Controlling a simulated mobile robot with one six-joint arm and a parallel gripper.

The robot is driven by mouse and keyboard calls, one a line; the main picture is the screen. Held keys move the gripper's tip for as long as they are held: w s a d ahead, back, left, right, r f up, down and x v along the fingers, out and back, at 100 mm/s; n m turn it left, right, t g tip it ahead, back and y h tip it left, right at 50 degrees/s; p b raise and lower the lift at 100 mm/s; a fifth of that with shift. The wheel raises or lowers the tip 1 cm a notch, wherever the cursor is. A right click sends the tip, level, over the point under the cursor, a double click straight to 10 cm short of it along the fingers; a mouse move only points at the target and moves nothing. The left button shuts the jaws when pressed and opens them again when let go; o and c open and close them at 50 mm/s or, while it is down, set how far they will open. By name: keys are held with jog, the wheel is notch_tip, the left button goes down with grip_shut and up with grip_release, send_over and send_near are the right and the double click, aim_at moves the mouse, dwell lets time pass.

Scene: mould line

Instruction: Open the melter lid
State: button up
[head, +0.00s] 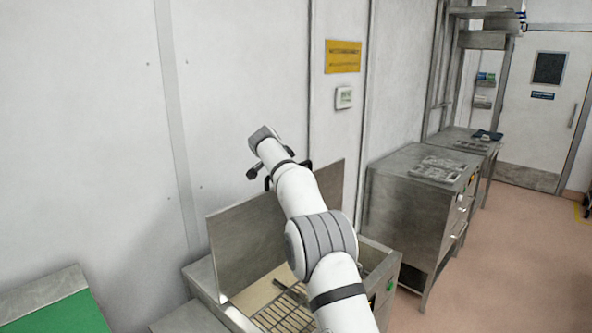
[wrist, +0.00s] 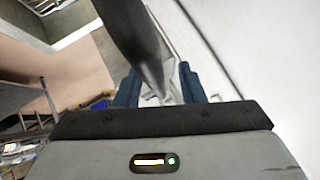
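The melter (head: 389,277) is in the lower middle of the head view, partly behind my arm. Its steel lid (head: 240,245) stands raised, close to upright, along the back, and the inside with a dark grid (head: 284,311) shows. My arm reaches over the melter to the lid's top edge, where small dark parts show; my fingertips are hidden there. In the wrist view, my gripper (wrist: 159,88) has its two dark blue fingers apart. A dark bar (wrist: 138,38), perhaps the lid's handle, runs down between them, with light gaps showing around its lower end.
A white panel wall (head: 90,110) stands close behind the melter. A steel cabinet (head: 410,205) stands to the right, with trays on top. A green-topped bench (head: 60,318) is at lower left. The floor (head: 500,260) at right is clear, up to a door (head: 537,125).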

jog(key=b+v, duration=0.3)
jog(key=v, duration=0.4)
jog(key=shift+s+r, duration=0.25)
jog(key=shift+a, duration=0.15)
jog(key=s+d+f+n+g+y, duration=0.15)
jog(key=s+d+n, duration=0.3)
jog(key=s, duration=0.85)
jog(key=s+d+f+n+g+y, duration=0.1)
jog(key=s+d+n+g, duration=0.15)
jog(key=s+d, duration=0.75)
jog(key=s+f+n, duration=0.1)
jog(key=s+f, duration=0.4)
jog(key=s, duration=0.5)
jog(key=s+a+f+n+g+y, duration=0.1)
jog(key=s+f+n, duration=0.1)
jog(key=s+f, duration=0.3)
jog(key=s+a+f+n, duration=0.1)
jog(key=s+f, duration=0.4)
jog(key=s, duration=0.9)
jog(key=shift+s+n+g, duration=0.3)
jog(key=shift+s+g, duration=0.1)
jog(key=shift+y, duration=0.25)
jog(key=shift+a+r, duration=0.1)
jog(key=shift+a, duration=0.05)
